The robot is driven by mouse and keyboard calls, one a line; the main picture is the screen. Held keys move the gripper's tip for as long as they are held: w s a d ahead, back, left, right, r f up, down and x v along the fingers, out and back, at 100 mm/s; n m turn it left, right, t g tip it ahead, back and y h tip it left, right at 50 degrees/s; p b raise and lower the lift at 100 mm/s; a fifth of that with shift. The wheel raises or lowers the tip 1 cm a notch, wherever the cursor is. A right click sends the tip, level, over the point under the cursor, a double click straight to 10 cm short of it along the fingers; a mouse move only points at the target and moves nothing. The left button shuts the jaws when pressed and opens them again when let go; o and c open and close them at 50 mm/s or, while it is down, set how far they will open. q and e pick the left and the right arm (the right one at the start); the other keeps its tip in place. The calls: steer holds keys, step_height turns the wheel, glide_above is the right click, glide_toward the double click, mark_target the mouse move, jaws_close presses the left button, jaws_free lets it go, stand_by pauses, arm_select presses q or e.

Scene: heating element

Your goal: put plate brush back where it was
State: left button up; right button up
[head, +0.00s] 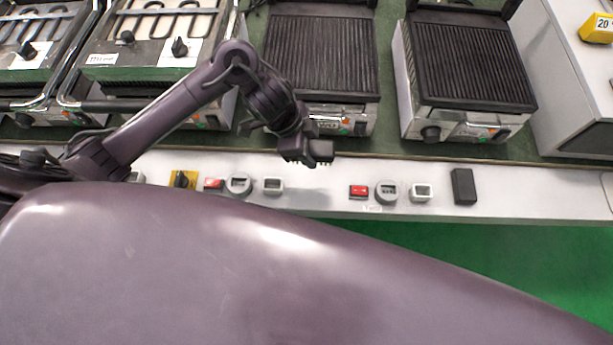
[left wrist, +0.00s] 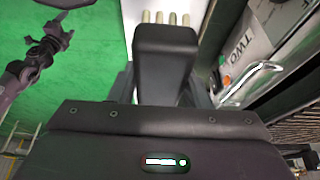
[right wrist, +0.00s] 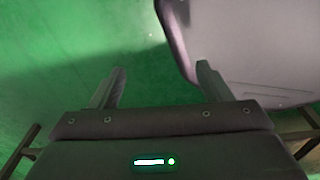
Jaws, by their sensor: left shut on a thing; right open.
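My left gripper (head: 290,138) is shut on the plate brush (head: 318,152), a dark block with short pale bristles along its lower side. In the head view the brush is held over the white front ledge, in front of the middle ribbed grill. In the left wrist view the brush (left wrist: 165,55) sits between the fingers, its pale bristles showing at the far end. Whether the bristles touch the ledge, I cannot tell. My right gripper (right wrist: 157,82) is open and empty in the right wrist view, above green floor. It is not visible in the head view.
The white ledge (head: 330,205) carries red switches (head: 359,191), round grey dials (head: 386,192) and a black block (head: 463,187) at the right. Two ribbed grills (head: 320,55) (head: 470,68) stand behind it, with heating-element units (head: 150,40) at the left. A yellow sign (head: 598,28) is far right.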

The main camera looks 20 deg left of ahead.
arm_select(q)
step_height(320, 180, down, 10)
steer(key=shift+f+b, duration=0.1)
steer(key=shift+b, duration=0.95)
steer(key=shift+f, duration=0.65)
step_height(320, 180, down, 3)
steer(key=shift+f+b, duration=0.2)
steer(key=shift+b, duration=0.45)
steer(key=shift+f, duration=0.15)
arm_select(e)
steer(key=f, duration=0.2)
steer(key=a+f, duration=0.1)
steer(key=f, duration=0.1)
steer(key=shift+s+f, duration=0.2)
steer(key=shift+d, duration=0.15)
arm_select(q)
steer(key=shift+f, duration=0.15)
steer(key=o, duration=1)
steer(key=shift+c, duration=0.2)
arm_select(e)
steer(key=shift+d, duration=0.1)
